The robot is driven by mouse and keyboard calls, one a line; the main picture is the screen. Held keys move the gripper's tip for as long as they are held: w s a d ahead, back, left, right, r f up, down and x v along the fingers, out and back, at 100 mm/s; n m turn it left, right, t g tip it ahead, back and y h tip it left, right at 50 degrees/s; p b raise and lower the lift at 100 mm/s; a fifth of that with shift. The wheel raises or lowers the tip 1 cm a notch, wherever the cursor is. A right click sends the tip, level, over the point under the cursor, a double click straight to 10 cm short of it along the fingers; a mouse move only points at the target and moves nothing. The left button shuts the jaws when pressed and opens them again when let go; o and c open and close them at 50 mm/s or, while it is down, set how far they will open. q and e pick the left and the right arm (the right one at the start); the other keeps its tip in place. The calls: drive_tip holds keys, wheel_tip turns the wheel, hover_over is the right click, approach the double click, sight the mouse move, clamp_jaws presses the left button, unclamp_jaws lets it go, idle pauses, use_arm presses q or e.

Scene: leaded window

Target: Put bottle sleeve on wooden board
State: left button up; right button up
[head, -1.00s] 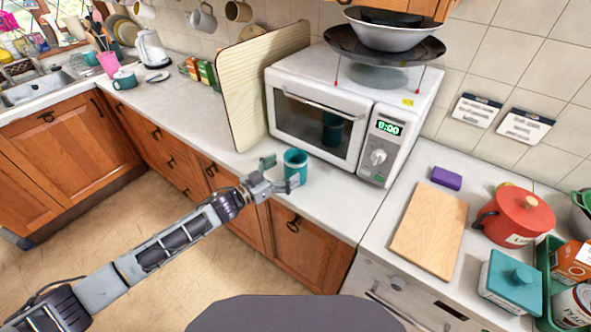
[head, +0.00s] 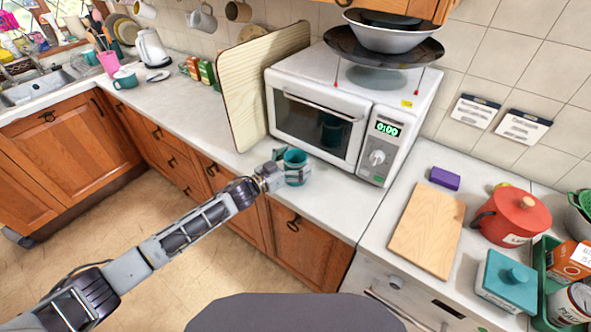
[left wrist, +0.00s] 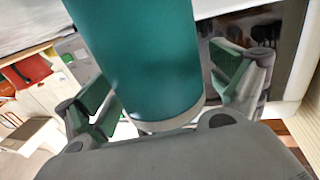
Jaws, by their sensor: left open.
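The teal bottle sleeve (head: 295,164) stands upright on the white counter in front of the microwave in the head view. It fills the middle of the left wrist view (left wrist: 145,55). My left gripper (head: 283,165) is open around the sleeve, with one finger on each side. In the left wrist view its green-padded fingers (left wrist: 165,82) show gaps to the sleeve. The wooden board (head: 428,231) lies flat and bare on the counter at the right. My right gripper is not in view.
The microwave (head: 335,115) stands right behind the sleeve. A tall panel (head: 240,100) leans to its left. A purple sponge (head: 445,178), a red pot (head: 514,220) and a teal lidded box (head: 508,280) are near the board. The counter's front edge is close to the sleeve.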

use_arm(q)
drive_tip(key=c, duration=1.2)
wheel_tip(320, 180, up, 10)
idle(0.4)
idle(0.5)
